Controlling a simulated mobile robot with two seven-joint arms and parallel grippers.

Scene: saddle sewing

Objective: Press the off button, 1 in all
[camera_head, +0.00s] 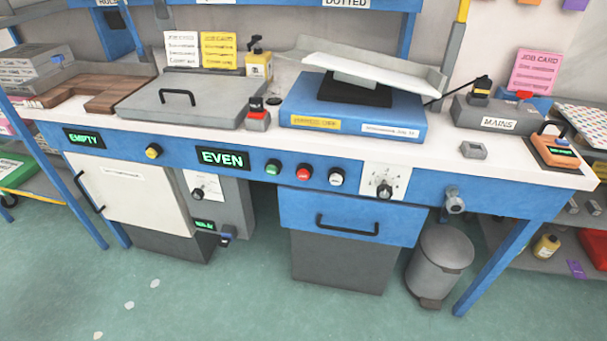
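A row of round buttons is set in the blue front of the workbench. A green button (273,167) is at its left, a red button (304,172) in the middle and a white button (336,176) at its right. A yellow button (153,151) sits farther left. Any lettering on the buttons is too small to read, so I cannot tell which is marked off. Neither of my grippers is in view, and nothing covers the buttons.
A dial panel (384,183) is right of the buttons, and a lit "EVEN" display (222,158) is left. A blue drawer (350,218) is below. A grey box marked "MAINS" (499,123) stands on the bench. A bin (440,262) stands on the floor; open floor lies in front.

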